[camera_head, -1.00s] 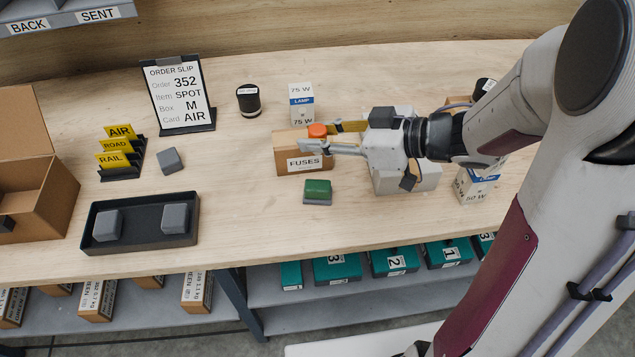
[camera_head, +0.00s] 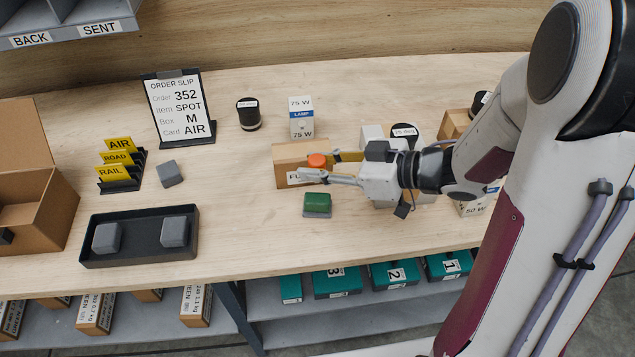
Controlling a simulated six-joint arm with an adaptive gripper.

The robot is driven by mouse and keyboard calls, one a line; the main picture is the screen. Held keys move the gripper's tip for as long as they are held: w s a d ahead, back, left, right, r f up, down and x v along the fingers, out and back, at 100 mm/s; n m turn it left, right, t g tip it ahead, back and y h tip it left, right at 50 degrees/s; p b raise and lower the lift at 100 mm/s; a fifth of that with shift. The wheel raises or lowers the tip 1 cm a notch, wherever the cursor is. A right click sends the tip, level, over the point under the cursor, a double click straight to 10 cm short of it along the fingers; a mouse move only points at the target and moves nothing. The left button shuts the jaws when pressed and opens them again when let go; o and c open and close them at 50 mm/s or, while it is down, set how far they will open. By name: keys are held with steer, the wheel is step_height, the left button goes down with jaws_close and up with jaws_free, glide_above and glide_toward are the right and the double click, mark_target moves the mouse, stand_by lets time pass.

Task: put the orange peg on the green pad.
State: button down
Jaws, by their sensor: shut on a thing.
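The orange peg (camera_head: 317,160) is held between the fingertips of my gripper (camera_head: 318,167), with its round orange top showing; its lower part is hidden by the near finger. My gripper reaches in from the right and is shut on the peg. The green pad (camera_head: 317,200) is the green top of a small grey block on the table. It lies just below the gripper in the picture, on the near side. The peg appears apart from the pad; its height above the table is hard to tell.
A brown FUSES box (camera_head: 288,153) stands right behind the fingers, partly hidden by them. A white LAMP box (camera_head: 301,118) and a black canister (camera_head: 249,114) stand farther back. A black tray (camera_head: 140,248) with grey blocks lies at left. The table around the pad's left is clear.

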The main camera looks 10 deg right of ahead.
steer(key=shift+f, duration=0.65)
steer(key=shift+f, duration=0.1)
steer(key=shift+f, duration=2)
steer(key=shift+f, duration=0.1)
steer(key=c, duration=1.8)
jaws_free()
steer(key=shift+v, duration=6.05)
steer(key=shift+w, duration=0.1)
